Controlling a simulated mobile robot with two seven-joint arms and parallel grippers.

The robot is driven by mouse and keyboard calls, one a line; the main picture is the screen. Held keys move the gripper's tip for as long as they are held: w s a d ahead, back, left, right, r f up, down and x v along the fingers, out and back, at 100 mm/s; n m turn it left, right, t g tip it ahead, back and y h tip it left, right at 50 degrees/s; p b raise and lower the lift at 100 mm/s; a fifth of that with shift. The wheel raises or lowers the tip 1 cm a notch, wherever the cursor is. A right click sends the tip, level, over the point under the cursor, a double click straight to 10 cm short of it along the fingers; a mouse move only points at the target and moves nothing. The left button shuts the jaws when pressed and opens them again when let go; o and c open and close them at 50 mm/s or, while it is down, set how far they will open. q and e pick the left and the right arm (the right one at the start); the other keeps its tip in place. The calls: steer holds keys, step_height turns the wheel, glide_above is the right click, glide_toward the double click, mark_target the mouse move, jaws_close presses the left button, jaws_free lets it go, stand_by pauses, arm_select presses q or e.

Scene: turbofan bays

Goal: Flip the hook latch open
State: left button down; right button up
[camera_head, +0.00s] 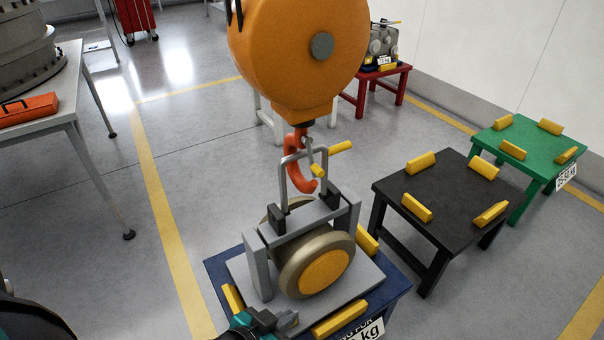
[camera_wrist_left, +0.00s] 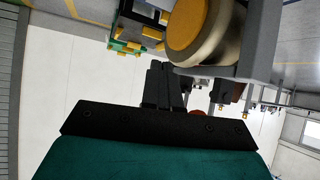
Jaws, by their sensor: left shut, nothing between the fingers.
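An orange-red hook (camera_head: 300,167) hangs under a large orange hoist body (camera_head: 297,50). A small grey latch with a yellow handle (camera_head: 338,147) sits at the hook's mouth; its exact position is too small to tell. The grey bail (camera_head: 284,180) of the load passes by the hook; I cannot tell whether it lies inside it. My left gripper (camera_head: 291,320) is low at the front of the load, well below the hook, shut and empty. Its closed dark fingers also show in the left wrist view (camera_wrist_left: 164,84), beside the load's wheel (camera_wrist_left: 192,28). My right gripper is out of view.
The load, a grey frame with a round wheel (camera_head: 315,272), stands on a blue stand (camera_head: 217,266) with yellow blocks. A black table (camera_head: 440,190) and a green table (camera_head: 532,148) stand right. A grey table (camera_head: 66,116) is at left. Floor between is clear.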

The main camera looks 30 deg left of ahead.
arm_select(q)
steer(key=w+a+r+n+h+b, duration=0.1)
steer(key=w+a+r+n, duration=0.1)
steer(key=a+n, duration=0.25)
steer(key=w+a+r+n+b, duration=0.1)
steer(key=w+a+r+n, duration=0.2)
steer(key=a, duration=0.3)
steer(key=w+a+r+n+t+h+b, duration=0.1)
steer(key=w+a+r+n+h, duration=0.1)
steer(key=r, duration=0.6)
steer(key=w+a+r+n+t+h+b, duration=0.1)
steer(key=w+a+r+n+h, duration=0.1)
steer(key=r, duration=0.6)
steer(key=shift+w+n+t+h, duration=0.2)
steer(key=shift+n+t+h, duration=0.25)
steer(key=shift+n, duration=0.8)
steer(key=shift+w+d, duration=0.1)
steer(key=p, duration=0.2)
glide_toward(315, 172)
steer(key=x, duration=0.7)
steer(key=shift+b, duration=0.35)
